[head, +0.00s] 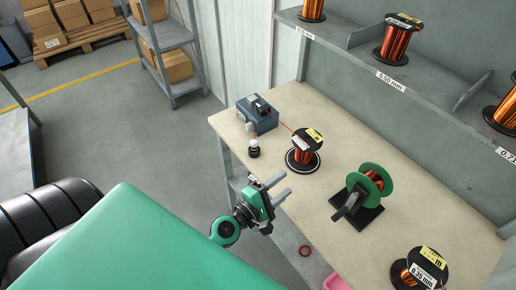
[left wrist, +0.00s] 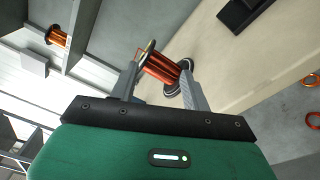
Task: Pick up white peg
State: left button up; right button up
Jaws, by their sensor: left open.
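A small upright piece with a white top and black base (head: 254,147) stands on the bench near its left edge, in front of the blue box. It is the only thing I see that resembles a white peg. My left gripper (head: 281,188) is open and empty beside the bench's front edge in the head view, lower right of that piece. In the left wrist view, the open fingers (left wrist: 160,72) frame a copper wire spool (left wrist: 162,68) beyond them. I cannot make out the peg in that view. My right gripper is not in view.
A wire spool (head: 307,149) stands on a round base on the bench (head: 330,207). A blue box (head: 257,114), a green reel on a stand (head: 372,184) and another spool (head: 403,275) are also there. A shelf (head: 350,50) with spools overhangs the back.

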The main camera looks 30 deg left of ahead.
pick_arm(q)
jog(key=w+a+n+t+y, duration=0.1)
jog(key=w+a+n+y, duration=0.1)
jog(key=a+n+y, duration=0.55)
jog(key=n+g+y, duration=0.3)
jog(key=n+y, duration=0.1)
jog(key=n, duration=0.9)
send_near(254, 149)
jog(key=p+x, duration=0.1)
jog(key=x, duration=0.4)
jog(key=shift+w+r, duration=0.1)
jog(key=shift+r, duration=0.05)
jog(key=p+x, duration=0.1)
jog(key=x, duration=0.4)
jog(key=shift+a, duration=0.1)
jog(key=shift+w+a+f, duration=0.25)
jog(key=shift+w, duration=0.25)
grip_shut()
